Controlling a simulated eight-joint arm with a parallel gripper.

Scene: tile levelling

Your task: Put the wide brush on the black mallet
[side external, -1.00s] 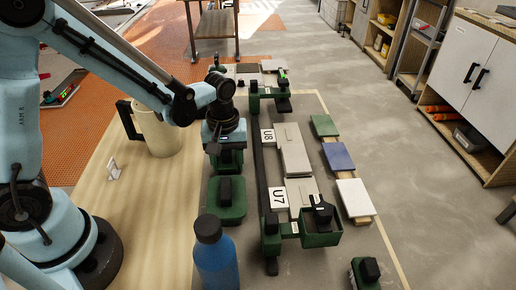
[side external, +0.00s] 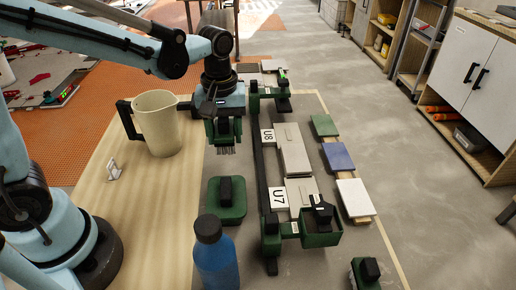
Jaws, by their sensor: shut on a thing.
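My gripper (side external: 224,118) is shut on the wide brush (side external: 226,137), a green block with pale bristles pointing down. It holds the brush raised above the grey work surface, behind a green block with a black knob. Part of the brush is hidden by the gripper. I cannot pick out the black mallet for certain. A black piece with a handle-like top (side external: 321,209) sits on the green tray (side external: 322,239) at the near end of the rig, and its shape is too small to be sure of.
The green block with a black knob (side external: 226,198) and a blue bottle (side external: 215,255) stand in front. A cream jug (side external: 158,125) is at left. Grey tiles (side external: 294,150), labels U8 and U7, and a long black bar (side external: 262,175) lie to the right.

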